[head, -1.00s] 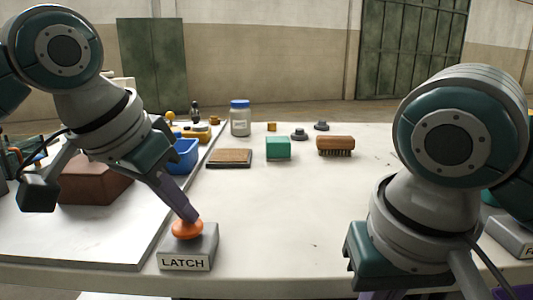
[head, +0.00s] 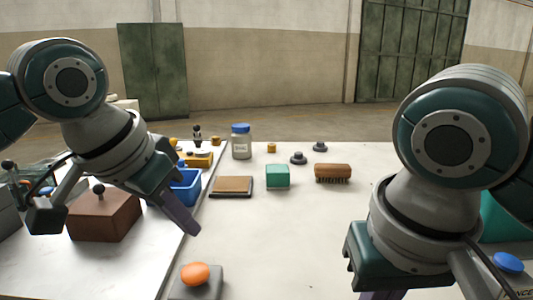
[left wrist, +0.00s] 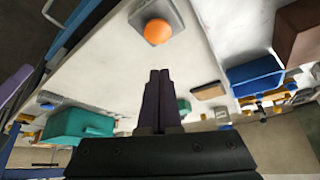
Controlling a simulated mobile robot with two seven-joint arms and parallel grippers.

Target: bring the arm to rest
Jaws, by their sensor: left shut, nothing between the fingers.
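My left gripper (head: 190,228) is shut and empty. In the head view it points down and to the right over the table, with its purple fingertips above and apart from the orange button (head: 195,273). The button sits on a grey box (head: 208,288) at the bottom edge of the head view. In the left wrist view the shut fingers (left wrist: 160,75) show in the middle, with the orange button (left wrist: 157,31) beyond their tips. My right gripper (head: 380,295) is mostly cut off at the bottom edge of the head view, so its jaws cannot be judged.
A brown block (head: 105,215) with a knob and a blue bin (head: 186,187) stand near the left arm. A jar (head: 241,142), wooden board (head: 232,184), green block (head: 277,176) and brush (head: 332,173) stand farther back. A blue button (head: 508,262) is at right. The middle table is clear.

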